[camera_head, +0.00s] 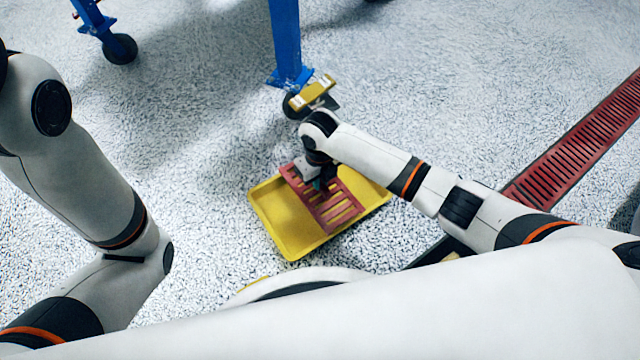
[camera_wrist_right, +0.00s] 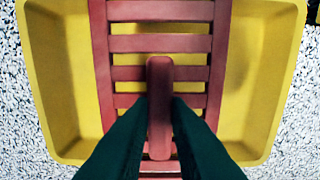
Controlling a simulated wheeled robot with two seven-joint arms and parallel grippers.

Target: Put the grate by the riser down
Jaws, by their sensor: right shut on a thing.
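A red slatted grate (camera_head: 338,208) is over a yellow tray (camera_head: 287,226) on the floor. My right gripper (camera_head: 322,182) reaches down to it from the right. In the right wrist view, the dark fingers (camera_wrist_right: 160,118) are shut on the raised bar handle (camera_wrist_right: 160,82) of the grate (camera_wrist_right: 115,45), with the yellow tray (camera_wrist_right: 58,100) around and under it. I cannot tell whether the grate touches the tray. My left arm comes in from the left, but its gripper is out of view. I cannot pick out the riser for certain.
Blue legs (camera_head: 285,40) on casters stand behind the tray, with a yellow caster part (camera_head: 312,93) close by. A long red floor drain grating (camera_head: 585,145) runs at the right. Speckled floor (camera_head: 195,170) left of the tray is clear.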

